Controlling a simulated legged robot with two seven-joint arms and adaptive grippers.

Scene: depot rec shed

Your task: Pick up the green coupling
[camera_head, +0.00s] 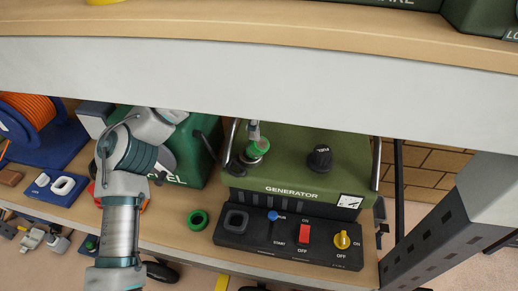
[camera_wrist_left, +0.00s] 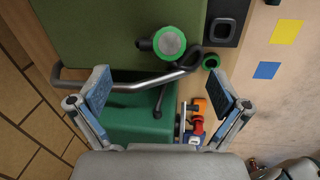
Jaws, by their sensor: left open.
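In the left wrist view, the coupling (camera_wrist_left: 169,42) shows near the top middle as a green ring around a grey disc. My left gripper (camera_head: 172,140) is left of the coupling in the head view, over the green can. It also shows in the left wrist view (camera_wrist_left: 160,74), fingers spread and nothing between them, the coupling beyond the tips. Its fingers are partly hidden in the head view. My right gripper is in no view.
A loose green ring (camera_head: 198,220) lies on the shelf by the control panel (camera_head: 288,238). A metal handle (camera_wrist_left: 135,84) crosses near the coupling. A green can (camera_head: 200,160) stands left of the generator. A grey beam (camera_head: 300,85) spans above.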

